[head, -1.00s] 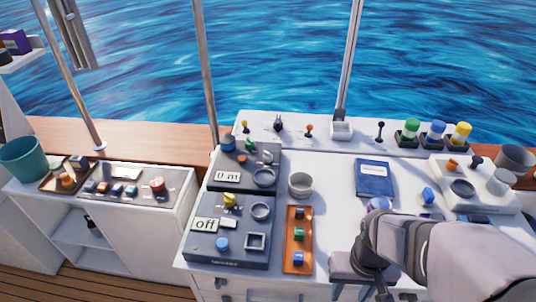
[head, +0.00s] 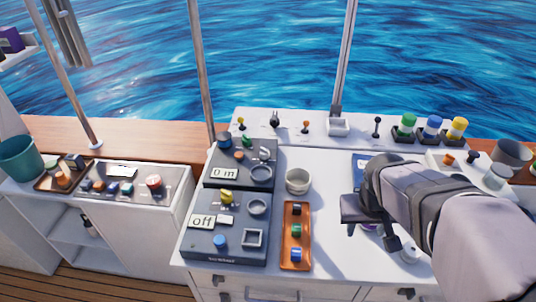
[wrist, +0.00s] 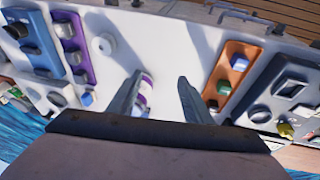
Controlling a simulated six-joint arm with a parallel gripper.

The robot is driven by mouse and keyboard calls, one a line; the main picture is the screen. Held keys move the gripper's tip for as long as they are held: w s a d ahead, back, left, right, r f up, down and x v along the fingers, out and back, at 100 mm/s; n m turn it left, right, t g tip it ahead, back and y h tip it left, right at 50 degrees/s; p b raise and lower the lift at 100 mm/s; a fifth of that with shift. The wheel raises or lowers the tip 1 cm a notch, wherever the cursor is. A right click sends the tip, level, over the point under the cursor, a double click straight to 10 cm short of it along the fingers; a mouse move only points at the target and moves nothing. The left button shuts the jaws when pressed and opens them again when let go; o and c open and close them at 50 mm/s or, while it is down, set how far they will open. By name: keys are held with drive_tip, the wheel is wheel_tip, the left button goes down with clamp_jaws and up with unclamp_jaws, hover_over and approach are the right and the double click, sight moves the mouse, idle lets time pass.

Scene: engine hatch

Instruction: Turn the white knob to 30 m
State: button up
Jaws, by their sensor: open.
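The upper dark panel (head: 215,184) at the centre left in the head view has a display (head: 224,173) reading "0 m". A small white knob (head: 265,153) appears on its right side, near blue, green and orange controls; its pointer is too small to read. My gripper (head: 368,225) is over the white counter, right of the panel and well apart from the knob. In the wrist view my gripper (wrist: 160,76) is open, its fingers apart above a small purple and white object (wrist: 147,84). I cannot make out the white knob in the wrist view.
A lower panel (head: 190,250) reads "off". An orange tray (head: 296,263) with coloured blocks and a pale round cup (head: 298,181) stand between the panels and my gripper. A white round object (head: 410,253) lies on the counter. My arm partly covers a blue book (head: 358,170).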

drive_tip(key=w+a+r+n+t+y+b, duration=0.1)
drive_tip(key=w+a+n+t+y, duration=0.2)
drive_tip(key=w, duration=1)
drive_tip(key=w+a+r+n+t+b, duration=0.15)
drive_tip(key=w+a+t, duration=0.3)
drive_tip(key=w, duration=0.85)
drive_tip(key=n+g+y, duration=0.1)
drive_tip(key=n+y, duration=0.4)
drive_tip(key=y, duration=0.3)
approach(268, 153)
wheel_tip(268, 153, up, 4)
drive_tip(key=w+a, duration=0.1)
drive_tip(key=w, duration=0.1)
drive_tip(key=shift+m, duration=0.25)
drive_tip(key=shift+w+a+f+p, duration=0.25)
drive_tip(key=shift+w+a+f, duration=0.6)
drive_tip(key=shift+f, duration=0.45)
drive_tip(key=shift+w+a+f+p, duration=0.3)
drive_tip(key=shift+w+a+f, duration=0.35)
drive_tip(key=shift+a+f, duration=0.5)
drive_tip(key=shift+w+a+f+p, duration=0.25)
drive_tip(key=shift+w+a+f, duration=0.5)
drive_tip(key=shift+f, duration=0.75)
drive_tip(key=shift+d, duration=0.1)
